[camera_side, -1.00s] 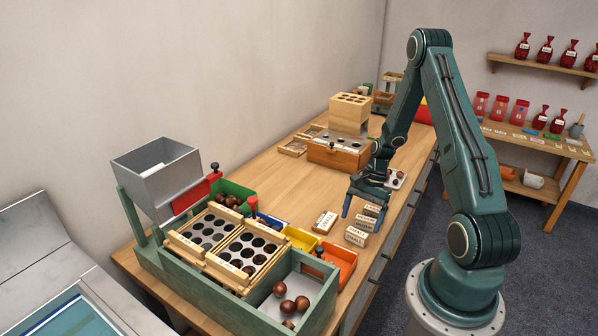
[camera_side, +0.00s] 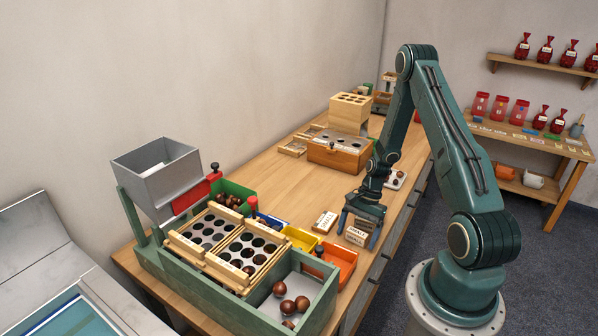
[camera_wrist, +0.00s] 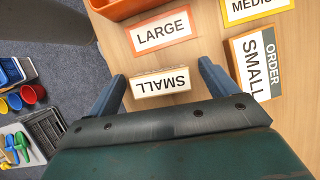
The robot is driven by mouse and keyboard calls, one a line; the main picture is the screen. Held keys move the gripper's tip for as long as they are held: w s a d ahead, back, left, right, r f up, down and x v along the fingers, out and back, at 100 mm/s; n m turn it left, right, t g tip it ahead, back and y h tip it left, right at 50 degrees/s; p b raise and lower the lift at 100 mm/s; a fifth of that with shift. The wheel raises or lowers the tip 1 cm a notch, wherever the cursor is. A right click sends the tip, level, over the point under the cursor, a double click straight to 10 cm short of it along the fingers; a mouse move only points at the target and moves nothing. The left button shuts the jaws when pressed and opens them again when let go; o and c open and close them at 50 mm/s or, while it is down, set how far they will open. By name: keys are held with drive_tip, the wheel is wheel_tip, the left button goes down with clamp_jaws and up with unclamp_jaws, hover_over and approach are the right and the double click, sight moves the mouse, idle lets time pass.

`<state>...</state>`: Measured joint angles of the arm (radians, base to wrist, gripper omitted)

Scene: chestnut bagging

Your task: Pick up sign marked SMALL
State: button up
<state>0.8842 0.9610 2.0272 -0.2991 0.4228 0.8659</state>
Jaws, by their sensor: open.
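A small pale wooden sign marked SMALL (camera_wrist: 161,82) stands between my gripper's fingers in the wrist view, its lettering upside down there. It also shows in the side view (camera_side: 356,236), low between the fingers. My gripper (camera_wrist: 161,70) is open, with one blue finger on each side of the sign and a visible gap on both sides. In the side view my gripper (camera_side: 357,238) is low over the bench, fingers pointing down. Another block, marked SMALL ORDER (camera_wrist: 256,64), lies just right of the right finger in the wrist view.
A flat LARGE label (camera_wrist: 160,32) and a MEDIUM label (camera_wrist: 256,8), partly cut off, lie nearby. An orange bin (camera_side: 337,262) stands close to the gripper, with a yellow bin (camera_side: 301,239) beyond. The bench edge is close on the sign's other side.

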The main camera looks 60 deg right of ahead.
sight(357, 232)
drive_tip(key=c, duration=1)
drive_tip(key=shift+r, duration=0.15)
drive_tip(key=shift+c, duration=0.2)
wheel_tip(357, 232, up, 20)
idle(0.4)
idle(0.4)
